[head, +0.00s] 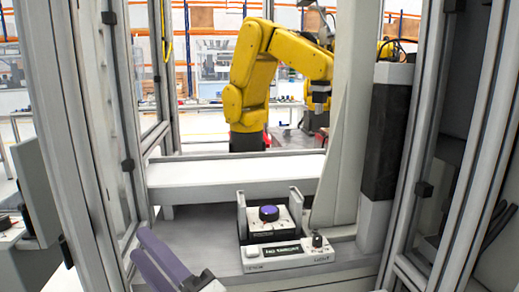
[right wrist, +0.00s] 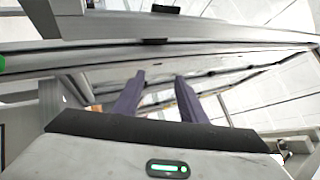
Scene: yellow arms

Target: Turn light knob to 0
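A white control panel (head: 288,262) stands on the grey work surface inside the frame. At its right end is a small dark knob (head: 317,240) above lettering that seems to read "LIGHT"; its exact setting is too small to read.
A larger knob with a blue-purple top (head: 269,212) sits behind the panel between two grey uprights. A black display (head: 282,252) with white text is on the panel. Metal posts (head: 85,140) flank the opening. A yellow robot arm (head: 262,75) stands behind a white ledge (head: 230,174).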

